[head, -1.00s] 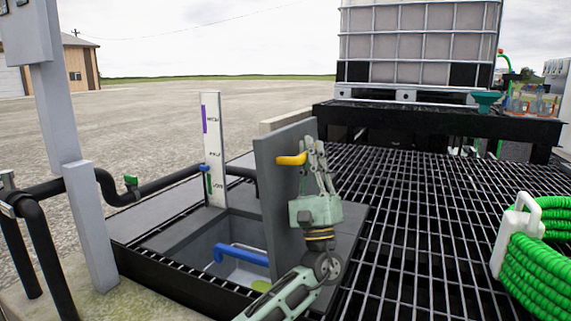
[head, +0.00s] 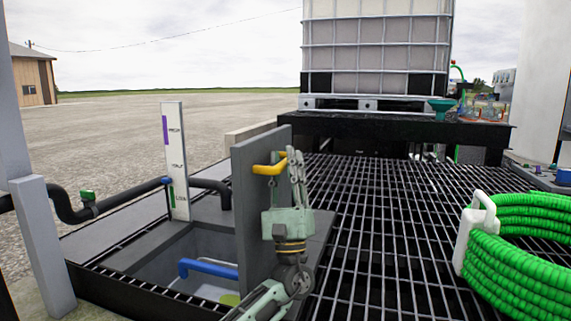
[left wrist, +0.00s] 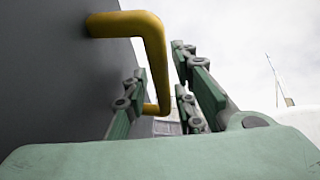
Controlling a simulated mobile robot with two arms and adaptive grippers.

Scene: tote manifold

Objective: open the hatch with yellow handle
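The hatch (head: 252,210) is a grey panel standing upright at the right edge of a square opening in the deck. Its yellow handle (head: 268,168) sticks out from the panel's right face, near the top. My left gripper (head: 291,160) is at the handle, on the right side of the panel, with its fingers pointing up. In the left wrist view the yellow handle (left wrist: 155,58) runs between the spread fingers, with a gap showing to the right-hand finger. Whether a finger touches the handle I cannot tell. My right gripper is not in view.
The open pit holds a blue pipe (head: 207,268). A white level gauge board (head: 175,150) stands behind it. A coiled green hose (head: 520,240) lies on the grating at right. A caged tank (head: 375,50) stands at the back. The middle grating is clear.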

